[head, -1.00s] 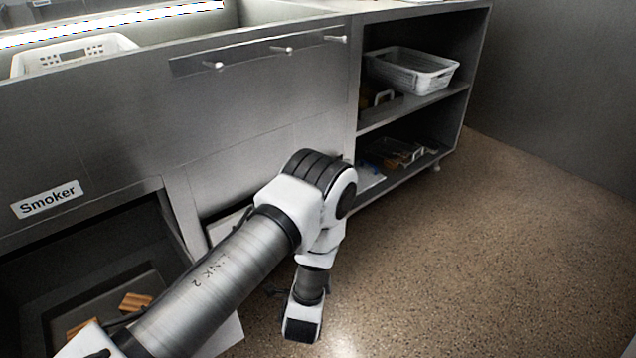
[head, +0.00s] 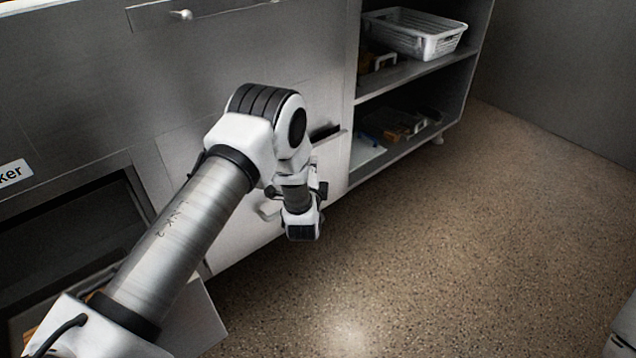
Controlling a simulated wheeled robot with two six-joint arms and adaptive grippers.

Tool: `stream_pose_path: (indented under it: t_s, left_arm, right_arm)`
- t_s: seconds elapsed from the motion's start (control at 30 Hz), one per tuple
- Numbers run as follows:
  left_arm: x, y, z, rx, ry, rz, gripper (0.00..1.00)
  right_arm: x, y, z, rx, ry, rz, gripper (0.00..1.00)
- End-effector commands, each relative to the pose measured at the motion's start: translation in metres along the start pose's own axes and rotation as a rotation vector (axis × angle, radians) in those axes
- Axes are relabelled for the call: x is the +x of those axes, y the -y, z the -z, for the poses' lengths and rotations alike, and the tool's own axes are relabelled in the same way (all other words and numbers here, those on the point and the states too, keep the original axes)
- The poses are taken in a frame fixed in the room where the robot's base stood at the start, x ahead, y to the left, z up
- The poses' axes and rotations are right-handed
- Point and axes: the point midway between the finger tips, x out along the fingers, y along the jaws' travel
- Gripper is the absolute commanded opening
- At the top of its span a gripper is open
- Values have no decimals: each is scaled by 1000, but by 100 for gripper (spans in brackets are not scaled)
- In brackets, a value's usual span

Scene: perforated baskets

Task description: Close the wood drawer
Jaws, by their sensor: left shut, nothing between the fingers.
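The wood drawer (head: 195,315) is at the lower left, beneath the partly cropped Smoker label; a light grey panel of it juts out past the cabinet face. Wood pieces (head: 27,342) show at the left edge, mostly hidden by my left arm. My left arm crosses in front of the drawer. My left gripper (head: 268,209) is to the right of the jutting panel, low in front of a pale lower cabinet panel (head: 238,235). It is shut and empty. I cannot tell whether it touches that panel. My right gripper does not show.
An open shelf unit at the right holds a white perforated basket (head: 415,32) above and several small items (head: 400,125) below. A knob (head: 182,15) sticks out of the upper cabinet front. The speckled floor (head: 430,250) is clear.

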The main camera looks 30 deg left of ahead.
Motion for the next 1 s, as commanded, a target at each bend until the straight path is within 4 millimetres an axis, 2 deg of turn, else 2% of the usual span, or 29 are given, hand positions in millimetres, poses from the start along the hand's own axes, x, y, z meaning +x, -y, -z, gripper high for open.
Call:
stream_pose_path:
  t_s: [0.07,0.43,0.73,1.0]
  left_arm:
    - [4,-1,-4,-1,0,1,0]
    - [7,1,-7,-1,-1,0,0]
    - [37,2,-38,-2,1,1,0]
    - [42,3,-42,-3,5,5,0]
  right_arm:
    - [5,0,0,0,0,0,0]
    - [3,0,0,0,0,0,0]
    - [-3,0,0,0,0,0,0]
    - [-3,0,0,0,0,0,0]
